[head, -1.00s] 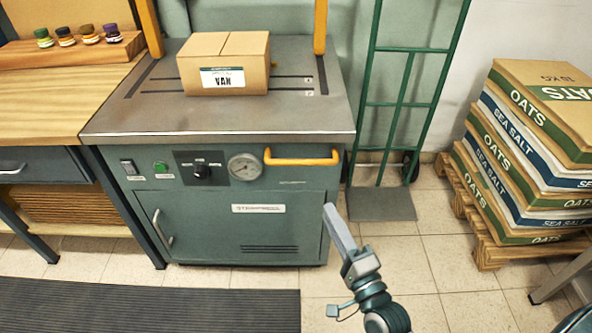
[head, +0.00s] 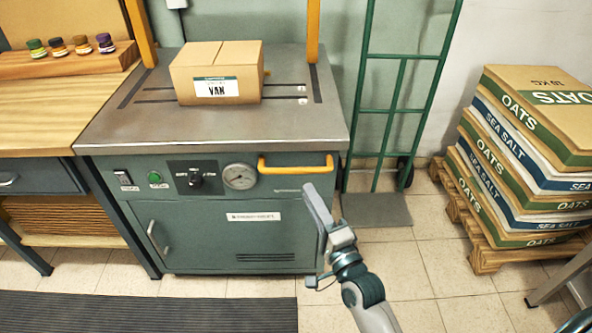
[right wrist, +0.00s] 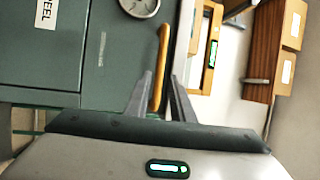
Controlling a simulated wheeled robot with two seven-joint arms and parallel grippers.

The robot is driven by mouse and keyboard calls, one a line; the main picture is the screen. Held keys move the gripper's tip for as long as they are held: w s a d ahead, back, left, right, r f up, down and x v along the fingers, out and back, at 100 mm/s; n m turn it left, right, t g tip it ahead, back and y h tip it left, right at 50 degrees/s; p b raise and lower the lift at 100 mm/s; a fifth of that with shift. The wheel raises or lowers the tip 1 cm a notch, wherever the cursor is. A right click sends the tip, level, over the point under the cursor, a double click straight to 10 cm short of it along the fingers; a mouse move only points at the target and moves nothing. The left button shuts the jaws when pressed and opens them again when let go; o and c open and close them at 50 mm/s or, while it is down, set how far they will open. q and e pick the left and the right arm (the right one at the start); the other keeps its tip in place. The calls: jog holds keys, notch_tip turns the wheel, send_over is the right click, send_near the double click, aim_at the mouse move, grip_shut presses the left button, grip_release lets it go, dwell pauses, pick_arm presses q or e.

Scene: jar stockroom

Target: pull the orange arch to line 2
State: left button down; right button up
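The orange arch shows as two upright posts, left (head: 140,32) and right (head: 313,32), on the steel top of a green machine (head: 220,215); its upper part is out of view. Dark slots and two small pale marks (head: 302,101) lie on the top; I cannot read the marks. An orange bar handle (head: 298,163) is on the machine's front. My right gripper (head: 310,190) is just below this handle in the head view. In the right wrist view its fingers (right wrist: 160,95) are apart, with the orange bar (right wrist: 162,60) between them; contact is unclear. My left gripper is out of view.
A VAN carton (head: 216,73) sits on the machine top between the posts. A wooden bench (head: 60,105) with small jars adjoins at left. A green hand truck (head: 405,110) and stacked sacks on a pallet (head: 490,250) stand right. A dark mat (head: 150,312) covers the floor in front.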

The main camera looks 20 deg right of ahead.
aim_at(296, 168)
jog(key=x, duration=0.9)
jog(key=shift+w, duration=0.15)
grip_shut()
